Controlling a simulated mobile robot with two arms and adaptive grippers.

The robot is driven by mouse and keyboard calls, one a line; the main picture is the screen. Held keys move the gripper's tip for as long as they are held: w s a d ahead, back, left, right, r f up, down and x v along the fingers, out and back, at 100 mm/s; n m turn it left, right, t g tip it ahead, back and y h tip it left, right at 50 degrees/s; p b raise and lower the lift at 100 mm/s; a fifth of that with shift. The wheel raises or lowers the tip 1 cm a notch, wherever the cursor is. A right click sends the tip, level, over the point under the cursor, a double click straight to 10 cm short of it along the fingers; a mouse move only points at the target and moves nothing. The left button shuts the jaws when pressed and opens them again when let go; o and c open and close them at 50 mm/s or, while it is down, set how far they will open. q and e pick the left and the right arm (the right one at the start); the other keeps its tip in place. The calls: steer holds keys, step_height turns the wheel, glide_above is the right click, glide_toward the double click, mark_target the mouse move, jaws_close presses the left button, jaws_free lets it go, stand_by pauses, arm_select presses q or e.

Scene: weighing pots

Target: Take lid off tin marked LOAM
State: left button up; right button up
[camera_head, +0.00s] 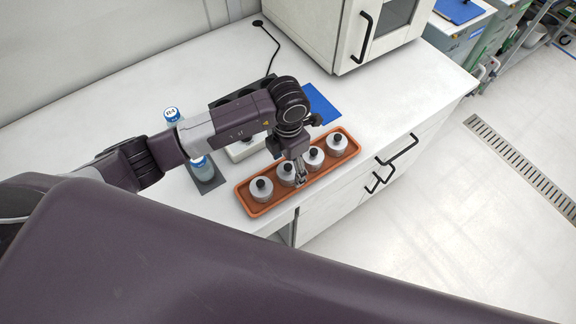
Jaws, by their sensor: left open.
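Several grey tins with lids and black knobs stand in a row in an orange-brown tray (268,206) at the front of the bench. Seen from the left, they are the first tin (261,191), the second tin (286,175), the third tin (314,158) and the one at the right end (337,146). No LOAM marking is readable, so I cannot tell which tin bears it. My left gripper (300,178) points down, open, beside the second tin, between it and the third. Whether it touches either tin is unclear. My right gripper is out of view.
Behind the tray are a white device (240,150), partly hidden by my arm, and a blue mat (322,104). A white cabinet (345,30) stands at the back. The bench right of the tray is clear.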

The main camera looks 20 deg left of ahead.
arm_select(q)
steer(key=shift+s, duration=0.1)
steer(key=shift+c, duration=0.4)
steer(key=c, duration=0.7)
steer(key=shift+r, duration=0.2)
